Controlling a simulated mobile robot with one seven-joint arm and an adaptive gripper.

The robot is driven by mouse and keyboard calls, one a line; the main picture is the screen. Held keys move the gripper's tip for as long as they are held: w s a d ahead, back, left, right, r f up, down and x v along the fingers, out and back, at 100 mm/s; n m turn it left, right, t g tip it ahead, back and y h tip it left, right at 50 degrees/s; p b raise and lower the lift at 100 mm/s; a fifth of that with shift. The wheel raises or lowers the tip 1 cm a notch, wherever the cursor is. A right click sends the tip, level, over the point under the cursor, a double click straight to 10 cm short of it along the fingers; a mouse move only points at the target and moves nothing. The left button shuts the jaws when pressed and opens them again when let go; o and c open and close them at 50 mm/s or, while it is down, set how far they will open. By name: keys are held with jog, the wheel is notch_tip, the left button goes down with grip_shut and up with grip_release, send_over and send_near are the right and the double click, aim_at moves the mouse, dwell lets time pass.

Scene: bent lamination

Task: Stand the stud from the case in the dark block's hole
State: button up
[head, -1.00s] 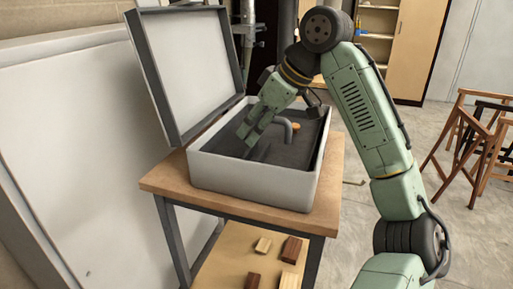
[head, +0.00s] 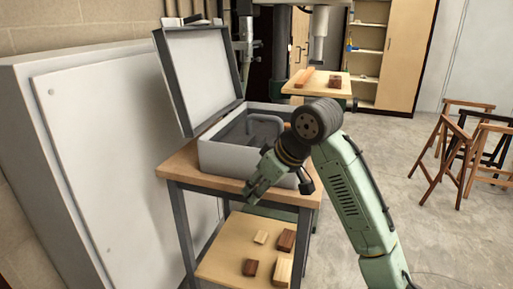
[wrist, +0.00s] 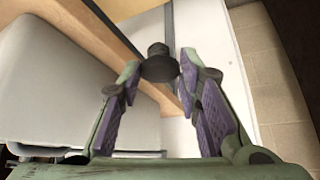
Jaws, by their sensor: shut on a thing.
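My gripper (head: 254,190) is in front of the open case (head: 225,160), low beside its front wall. In the wrist view its two purple-padded fingers (wrist: 160,76) are shut on a dark stud (wrist: 157,62) with a round end, held between the fingertips. The stud is hidden or too small to tell in the head view. A dark brown block (head: 286,241) and a second dark block (head: 250,267) lie on the lower shelf. No hole is visible in either.
The case stands on a wooden table (head: 176,172) with its lid (head: 205,80) raised; a grey bent handle-like bar (head: 265,118) shows in it. A white cabinet (head: 110,160) stands left. Another table with blocks (head: 335,81) is behind.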

jog(key=s+f+m+h, duration=0.1)
jog(key=s+f+m, duration=0.1)
jog(key=f, duration=1.3)
jog(key=s+f+m+t+h, duration=0.1)
jog(key=f+m, duration=0.3)
jog(key=f, duration=1.2)
jog(key=s+f+m+t+h, duration=0.1)
jog(key=s+f+m+h, duration=0.2)
jog(key=f, duration=1.3)
jog(key=shift+a+m, duration=0.3)
jog(key=shift+a, duration=0.15)
jog(key=shift+d, duration=0.1)
